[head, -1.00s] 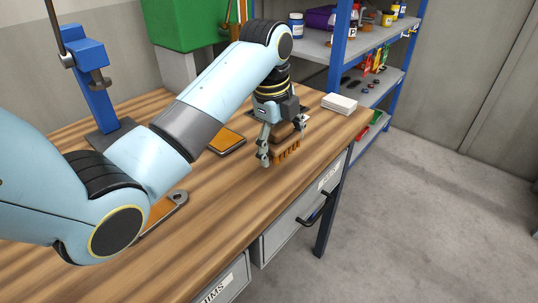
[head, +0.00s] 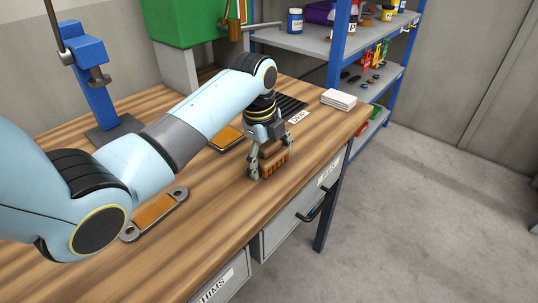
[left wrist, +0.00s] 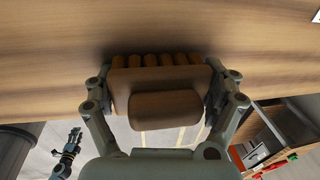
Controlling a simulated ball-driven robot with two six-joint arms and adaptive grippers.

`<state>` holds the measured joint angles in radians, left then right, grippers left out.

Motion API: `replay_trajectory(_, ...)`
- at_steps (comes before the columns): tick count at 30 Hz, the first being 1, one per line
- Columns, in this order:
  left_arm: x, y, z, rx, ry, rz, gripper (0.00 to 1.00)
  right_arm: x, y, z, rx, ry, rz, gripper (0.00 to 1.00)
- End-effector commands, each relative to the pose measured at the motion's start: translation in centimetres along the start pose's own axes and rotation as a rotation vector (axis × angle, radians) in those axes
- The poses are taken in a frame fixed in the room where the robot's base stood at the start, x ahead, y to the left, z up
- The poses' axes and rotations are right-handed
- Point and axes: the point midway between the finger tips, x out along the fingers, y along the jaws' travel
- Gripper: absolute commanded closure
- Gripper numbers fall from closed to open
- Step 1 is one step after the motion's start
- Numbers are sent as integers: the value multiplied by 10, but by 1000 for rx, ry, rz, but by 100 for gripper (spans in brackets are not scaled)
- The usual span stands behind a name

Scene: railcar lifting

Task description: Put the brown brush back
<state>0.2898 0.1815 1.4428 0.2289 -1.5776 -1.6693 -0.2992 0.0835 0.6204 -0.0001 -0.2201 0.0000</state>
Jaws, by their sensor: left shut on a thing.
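The brown brush (head: 274,162) is at the front right of the wooden workbench, between the fingers of my left gripper (head: 268,168). In the left wrist view the brush (left wrist: 165,104) shows its wooden block and a row of brown tufts, with my left gripper (left wrist: 165,100) shut on its two sides. The tufts point toward the bench top; I cannot tell whether they touch it. A dark ribbed mat with a white label (head: 299,117) lies on the bench behind the gripper. My right gripper is not in the head view.
A stack of white cards (head: 339,99) lies at the bench's right corner. Orange-topped plates (head: 155,209) lie on the bench. A blue stand (head: 95,92) and a green box (head: 184,22) stand at the back. Drawers (head: 300,215) are below the front edge.

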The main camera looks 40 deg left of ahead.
Motion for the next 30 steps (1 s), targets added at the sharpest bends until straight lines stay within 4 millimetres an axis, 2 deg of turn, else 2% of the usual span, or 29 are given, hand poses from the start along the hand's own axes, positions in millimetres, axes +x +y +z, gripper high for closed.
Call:
replay_trajectory(8,8,2,0,-1,1,2,64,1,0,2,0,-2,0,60)
replay_trajectory(9,9,3,0,-1,2,3,12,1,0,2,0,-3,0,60)
replay_trajectory(12,9,4,-1,-1,3,5,0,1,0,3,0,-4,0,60)
replay_trajectory(24,7,3,-1,-1,3,4,0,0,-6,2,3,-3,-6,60)
replay_trajectory(26,3,2,-1,-1,2,3,0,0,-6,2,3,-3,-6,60)
replay_trajectory(30,-20,-1,0,-1,1,-1,0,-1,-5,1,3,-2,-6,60)
